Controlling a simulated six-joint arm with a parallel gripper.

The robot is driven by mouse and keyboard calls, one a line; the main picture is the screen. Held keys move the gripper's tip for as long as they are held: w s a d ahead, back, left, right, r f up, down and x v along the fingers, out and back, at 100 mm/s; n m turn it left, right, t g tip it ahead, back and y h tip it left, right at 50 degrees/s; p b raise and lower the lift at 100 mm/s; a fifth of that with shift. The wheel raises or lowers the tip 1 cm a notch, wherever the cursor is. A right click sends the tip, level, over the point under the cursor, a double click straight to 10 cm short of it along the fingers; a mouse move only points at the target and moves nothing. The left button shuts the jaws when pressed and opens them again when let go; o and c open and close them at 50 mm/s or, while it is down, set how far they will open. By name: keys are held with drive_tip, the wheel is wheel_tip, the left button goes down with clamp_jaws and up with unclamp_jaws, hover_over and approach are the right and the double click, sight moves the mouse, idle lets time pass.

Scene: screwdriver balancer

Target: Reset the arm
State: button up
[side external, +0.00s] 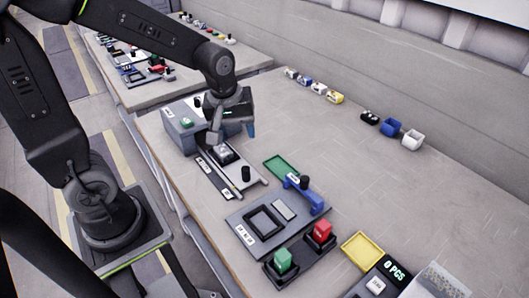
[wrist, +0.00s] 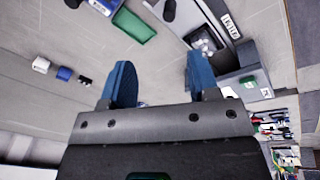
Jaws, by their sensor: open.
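My gripper (side external: 232,128) is at the end of my arm, above the grey device with a green button (side external: 187,122) at the back left of the table. In the wrist view its two blue fingers (wrist: 160,82) stand wide apart with nothing between them. Parts of the device, with a square socket (wrist: 204,42), lie just beyond the right finger. The side view partly hides the fingers behind the wrist.
A green tray (side external: 282,167), a blue clamp-like part (side external: 305,195), a green button box (side external: 283,260), a red button box (side external: 322,232) and a yellow tray (side external: 362,249) lie toward the front. Small blue and white cups (side external: 412,140) stand along the back. The table's right middle is clear.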

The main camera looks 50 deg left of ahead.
drive_tip(key=s+d+r+m+t, duration=0.3)
drive_tip(key=s+r+m, duration=0.6)
drive_tip(key=s+m, duration=0.1)
drive_tip(key=shift+s+r+m, duration=0.15)
drive_tip(key=shift+m, duration=0.35)
